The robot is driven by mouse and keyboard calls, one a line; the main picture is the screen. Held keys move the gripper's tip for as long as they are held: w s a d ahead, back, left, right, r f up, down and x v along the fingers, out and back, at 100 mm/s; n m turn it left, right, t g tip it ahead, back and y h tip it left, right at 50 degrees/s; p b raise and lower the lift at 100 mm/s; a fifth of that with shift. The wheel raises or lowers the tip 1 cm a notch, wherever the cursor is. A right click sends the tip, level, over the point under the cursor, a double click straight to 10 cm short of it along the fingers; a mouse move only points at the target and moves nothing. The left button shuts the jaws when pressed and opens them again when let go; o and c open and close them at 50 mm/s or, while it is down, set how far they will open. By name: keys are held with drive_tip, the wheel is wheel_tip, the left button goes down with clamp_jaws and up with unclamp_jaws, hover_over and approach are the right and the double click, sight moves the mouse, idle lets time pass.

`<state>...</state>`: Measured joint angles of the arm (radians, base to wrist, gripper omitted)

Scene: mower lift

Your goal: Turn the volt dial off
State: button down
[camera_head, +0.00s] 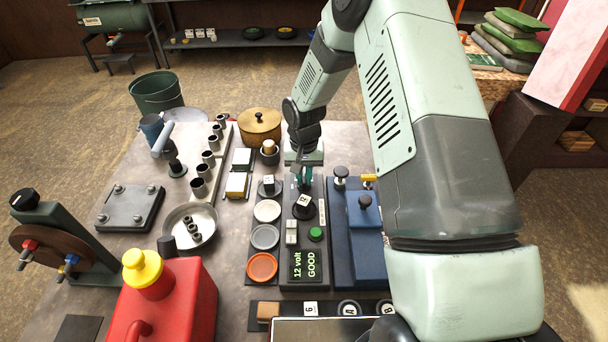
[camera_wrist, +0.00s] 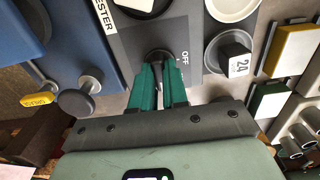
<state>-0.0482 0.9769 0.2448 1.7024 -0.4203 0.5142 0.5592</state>
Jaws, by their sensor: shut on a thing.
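The volt dial (camera_wrist: 158,55) is a small dark round knob on the dark tester panel (camera_wrist: 190,20), with the word OFF printed beside it. My gripper (camera_wrist: 158,88) has teal fingers closed on the dial from above. The fingers hide much of it, so I cannot read where it points. In the head view my gripper (camera_head: 304,184) is at the far end of the tester panel (camera_head: 289,268). The panel's green display (camera_head: 304,265) reads "12 volt GOOD".
A block marked 24 (camera_wrist: 235,62) stands close beside the panel. A blue unit (camera_head: 363,240) with dark knobs is on the panel's right. A brass pot (camera_head: 260,126) stands behind and left. A red can (camera_head: 175,305) stands front left. My arm covers the right side.

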drive_tip(key=shift+n, duration=0.3)
drive_tip(key=n, duration=0.3)
drive_tip(key=shift+n, duration=0.4)
drive_tip(key=n, duration=0.4)
drive_tip(key=shift+n, duration=0.3)
drive_tip(key=n, duration=0.4)
drive_tip(key=shift+n, duration=0.3)
drive_tip(key=n, duration=0.4)
drive_tip(key=shift+n, duration=0.3)
drive_tip(key=c, duration=1.1)
unclamp_jaws()
drive_tip(key=shift+c, duration=0.2)
